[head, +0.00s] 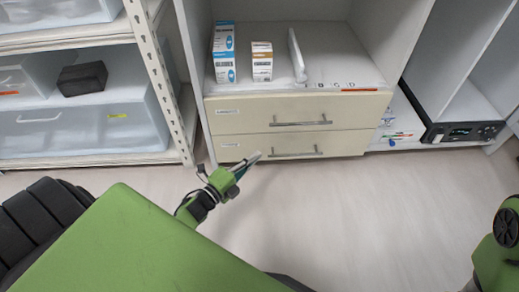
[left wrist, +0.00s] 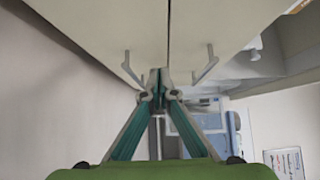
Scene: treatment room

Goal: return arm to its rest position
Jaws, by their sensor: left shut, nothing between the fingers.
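My left gripper (head: 248,163) is shut and empty in the head view, in front of the lower drawer (head: 230,147) of a cream cabinet. Its fingertips (left wrist: 159,88) meet in the left wrist view, with nothing between them. Two drawer handles show in the left wrist view, the left one (left wrist: 131,70) and the right one (left wrist: 206,66), on either side of the fingertips. In the head view, both drawers look closed. The upper drawer handle (head: 301,121) and lower drawer handle (head: 296,153) are grey bars. I cannot tell whether the gripper touches the drawer front. My right gripper is not in view.
A blue-and-white box (head: 224,68) and a brown-and-white box (head: 262,61) stand on the cabinet top. A shelf rack (head: 160,90) with clear bins is at the left. A black device (head: 463,132) sits low at the right. The floor (head: 330,210) in front is clear.

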